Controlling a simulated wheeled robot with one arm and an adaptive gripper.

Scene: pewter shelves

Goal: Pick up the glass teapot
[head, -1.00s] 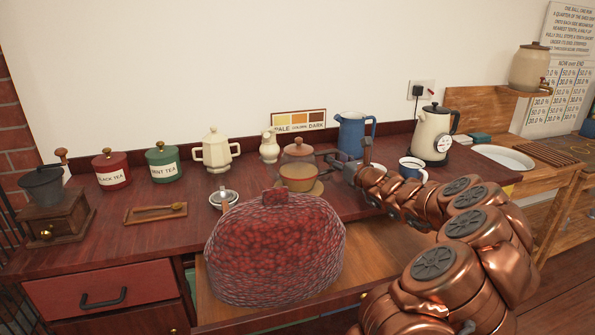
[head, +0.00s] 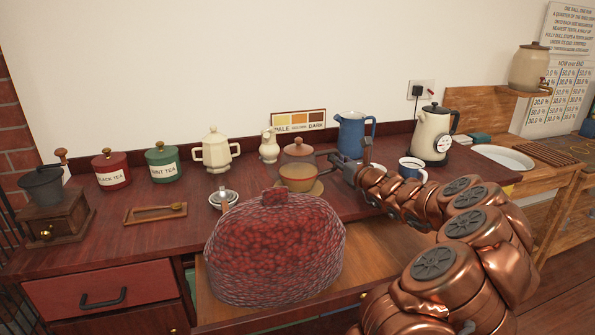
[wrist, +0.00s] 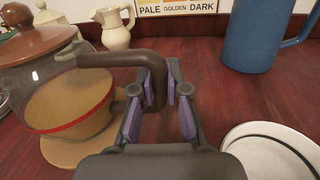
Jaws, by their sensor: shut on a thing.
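The glass teapot (head: 297,178), with a brown lid, amber contents and a red band, stands upright on a round tan coaster (wrist: 62,152) at the back of the counter. Its dark handle points right, towards my gripper. My gripper (wrist: 160,88) is at the handle, its fingers on either side of the handle's drop, and it is shut on it. In the head view my gripper (head: 340,163) is small and partly hidden by my own arm.
A white plate (wrist: 270,155) lies right of my gripper, near a white mug (head: 411,168). A blue jug (head: 352,135) and cream kettle (head: 432,138) stand behind. A cream creamer (head: 269,148) is left of the teapot. A large red cosy (head: 275,250) stands in front.

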